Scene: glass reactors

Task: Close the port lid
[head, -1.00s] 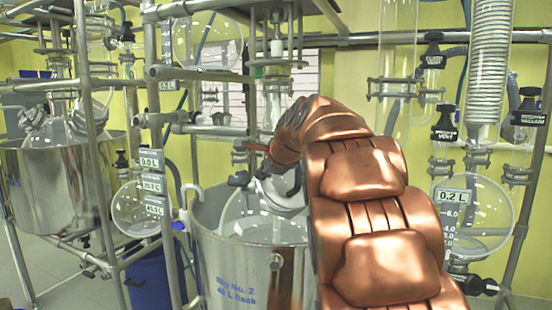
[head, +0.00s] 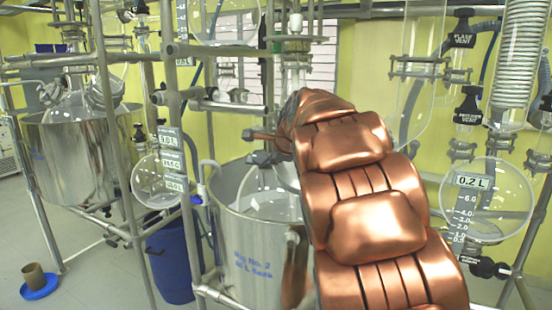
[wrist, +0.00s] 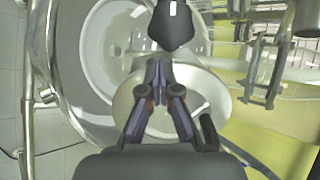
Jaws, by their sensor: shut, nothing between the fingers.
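The glass flask (head: 268,205) sits inside the steel pot marked Rig No. 2, 40 L flask (head: 250,250). My gripper (head: 262,145) is above the flask's top, with my copper arm hiding much of the neck. In the wrist view its dark fingers (wrist: 158,72) meet at the tips, empty. They lie in front of a pale round disc or dish (wrist: 205,85), which may be the port lid; I cannot tell whether it is open or touched. A black knob-like part (wrist: 172,28) with a white label is just beyond the fingertips.
Steel frame posts (head: 185,140) stand left of the pot. A second steel vessel (head: 80,155) is at the left. A round glass receiver (head: 490,205) and valves are at right. A blue bin (head: 170,265) and a blue dish (head: 40,287) are on the floor.

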